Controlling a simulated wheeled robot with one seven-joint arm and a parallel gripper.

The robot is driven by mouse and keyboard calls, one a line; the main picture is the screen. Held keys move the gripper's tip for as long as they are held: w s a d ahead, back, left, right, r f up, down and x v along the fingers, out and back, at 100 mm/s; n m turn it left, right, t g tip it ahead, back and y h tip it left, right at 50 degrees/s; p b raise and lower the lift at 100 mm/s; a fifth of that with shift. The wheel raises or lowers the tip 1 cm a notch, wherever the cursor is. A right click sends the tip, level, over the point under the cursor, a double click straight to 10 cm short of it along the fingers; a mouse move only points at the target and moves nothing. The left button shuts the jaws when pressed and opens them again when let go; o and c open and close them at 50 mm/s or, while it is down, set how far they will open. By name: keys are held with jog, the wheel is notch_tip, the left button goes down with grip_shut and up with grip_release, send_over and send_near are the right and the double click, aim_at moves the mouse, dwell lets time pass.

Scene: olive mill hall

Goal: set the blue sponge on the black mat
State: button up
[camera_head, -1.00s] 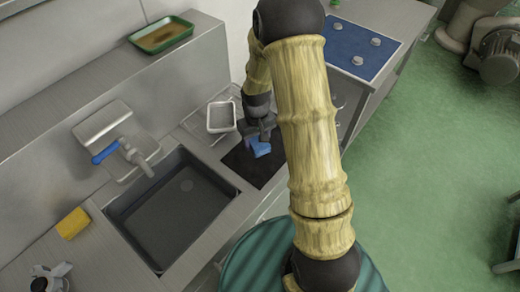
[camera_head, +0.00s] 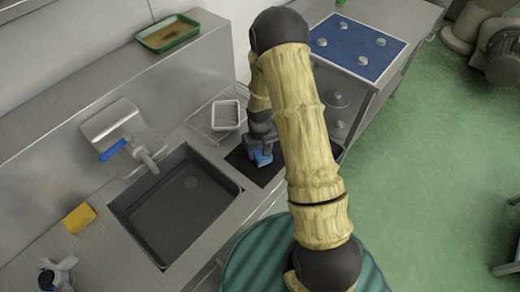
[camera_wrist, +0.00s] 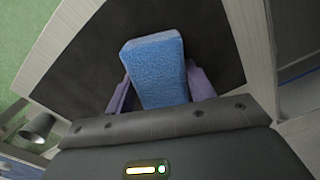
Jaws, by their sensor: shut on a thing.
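The blue sponge (camera_head: 262,158) is between the fingers of my gripper (camera_head: 262,150), over the black mat (camera_head: 243,163) right of the sink. In the wrist view the sponge (camera_wrist: 155,68) fills the space between the two purple fingers of my gripper (camera_wrist: 158,88), with the dark mat (camera_wrist: 85,75) behind and around it. My gripper is shut on the sponge. I cannot tell whether the sponge touches the mat. My arm hides part of the mat's right side.
The sink (camera_head: 175,205) with its blue-handled tap (camera_head: 125,148) lies left of the mat. A wire rack with a white tray (camera_head: 226,115) stands just behind it. A yellow sponge (camera_head: 79,218) lies left of the sink. A blue hob (camera_head: 355,46) is at the back right.

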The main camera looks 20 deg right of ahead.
aim_at(260, 150)
jog(key=shift+f, duration=0.1)
jog(key=o, duration=1)
jog(key=shift+o, duration=0.2)
notch_tip(260, 150, up, 12)
jog(key=b, duration=0.2)
jog(key=shift+r, duration=0.2)
